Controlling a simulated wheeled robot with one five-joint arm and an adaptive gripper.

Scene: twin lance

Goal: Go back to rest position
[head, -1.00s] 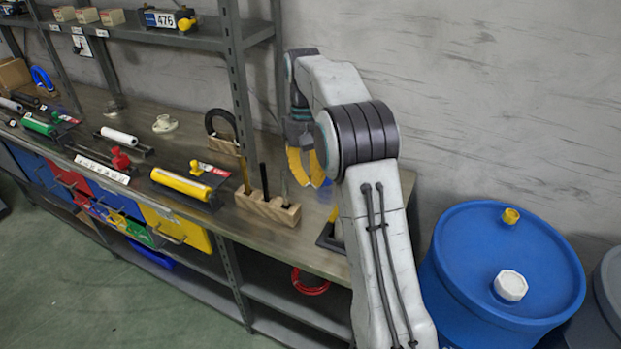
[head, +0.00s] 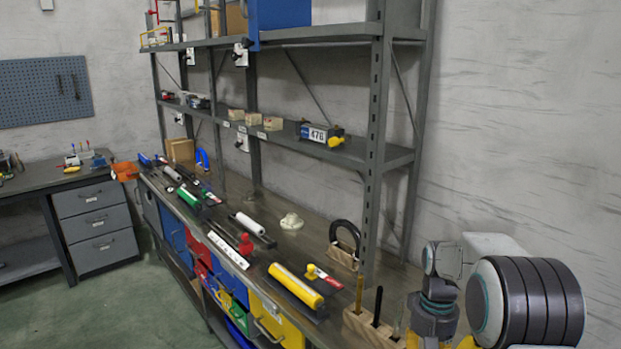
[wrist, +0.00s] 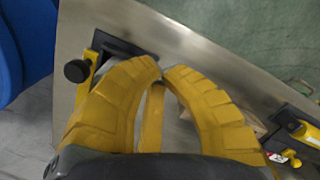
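My gripper (head: 455,343) is at the bottom right of the head view, cut off by the frame edge. The wrist view shows its yellow curved fingers (wrist: 162,70) with a small gap between the tips and nothing held. The gripper looks open and empty. It is above the right end of the workbench (wrist: 205,55). My arm is bent beside it in the head view.
A wooden block with upright tools (head: 372,325) stands near my gripper. A yellow cylinder (head: 296,286), a black ring (head: 345,237) and other tools lie on the bench. Shelves (head: 345,152) rise behind. A blue drum (wrist: 25,45) shows at left in the wrist view. Green floor (head: 90,310) is clear.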

